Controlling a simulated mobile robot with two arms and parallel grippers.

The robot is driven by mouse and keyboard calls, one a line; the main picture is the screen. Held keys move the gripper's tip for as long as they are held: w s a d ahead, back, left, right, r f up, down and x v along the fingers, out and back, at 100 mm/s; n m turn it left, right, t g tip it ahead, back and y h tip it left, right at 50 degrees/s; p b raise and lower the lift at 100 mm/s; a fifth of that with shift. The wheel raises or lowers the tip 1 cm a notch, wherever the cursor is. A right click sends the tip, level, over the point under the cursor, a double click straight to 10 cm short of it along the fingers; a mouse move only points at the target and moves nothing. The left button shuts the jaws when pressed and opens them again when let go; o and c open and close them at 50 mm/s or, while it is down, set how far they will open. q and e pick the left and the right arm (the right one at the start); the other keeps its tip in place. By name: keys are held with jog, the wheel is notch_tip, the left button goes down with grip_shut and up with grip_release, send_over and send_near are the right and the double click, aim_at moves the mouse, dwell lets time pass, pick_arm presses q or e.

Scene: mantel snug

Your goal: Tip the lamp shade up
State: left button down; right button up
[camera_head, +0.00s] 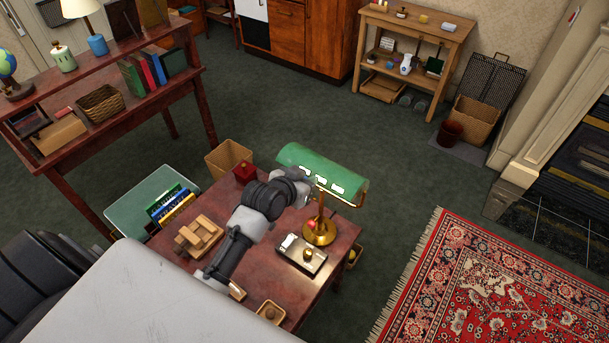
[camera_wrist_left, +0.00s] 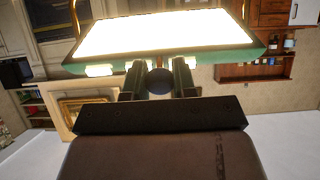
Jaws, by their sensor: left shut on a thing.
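The green lamp shade (camera_head: 322,171) sits on a brass lamp (camera_head: 319,231) on the small reddish side table (camera_head: 262,262). In the left wrist view, the shade (camera_wrist_left: 165,33) fills the top, with its bright white underside facing the camera. My left gripper (camera_head: 308,184) reaches up from the lower left to the near edge of the shade. In the left wrist view, my left gripper (camera_wrist_left: 159,72) has its fingers at the shade's lower green edge and is shut on it. My right gripper does not show in either view.
Open carpet lies behind the lamp.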

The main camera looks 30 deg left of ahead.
pick_arm(q)
jog(key=shift+w+r, duration=0.25)
jog(key=shift+r, duration=0.3)
jog(key=c, duration=1.3)
grip_release()
jog(key=shift+c, duration=0.2)
jog(key=o, duration=0.4)
jog(key=shift+d+f, duration=0.1)
jog(key=shift+s+f, duration=0.1)
jog(key=shift+s+r, duration=0.2)
jog(key=shift+s, duration=0.3)
jog(key=b+v, duration=0.1)
jog(key=v, duration=0.8)
jog(key=shift+s+r, duration=0.15)
jog(key=shift+s, duration=0.15)
